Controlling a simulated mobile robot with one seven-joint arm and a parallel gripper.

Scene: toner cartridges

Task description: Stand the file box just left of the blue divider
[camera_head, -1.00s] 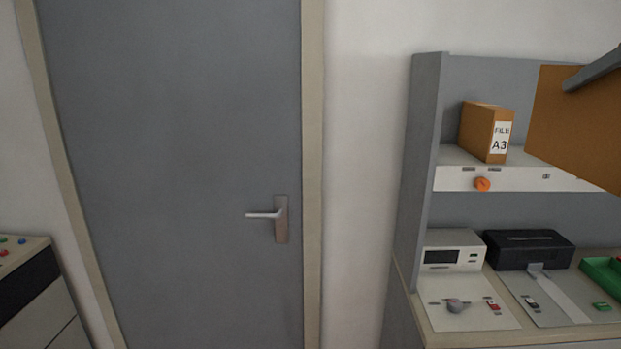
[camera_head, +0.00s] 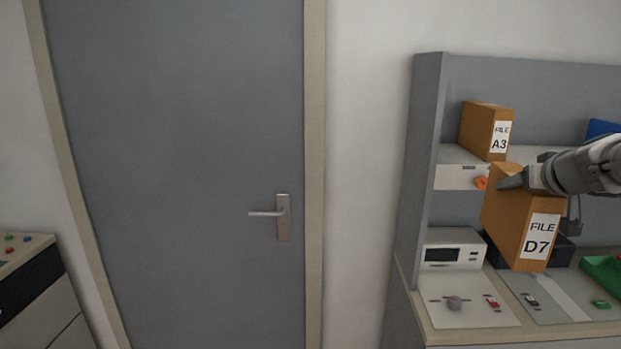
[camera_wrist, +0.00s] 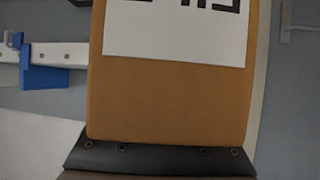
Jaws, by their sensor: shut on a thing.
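An orange-brown file box labelled "FILE D7" (camera_head: 522,220) hangs in the air in front of the shelf unit, slightly tilted, with its label facing the head camera. My gripper (camera_head: 514,181) is shut on its upper part. In the wrist view the box (camera_wrist: 170,95) fills the middle, above a dark gripper finger (camera_wrist: 160,158). A blue piece, apparently the blue divider (camera_head: 602,129), stands on the upper shelf at the right edge, partly hidden by my arm. Blue also shows at left in the wrist view (camera_wrist: 45,76).
Another file box, "FILE A3" (camera_head: 487,131), stands on the upper shelf (camera_head: 455,153) at left. Below are a white device (camera_head: 453,250), a black machine partly hidden by the held box, and a green tray (camera_head: 603,272).

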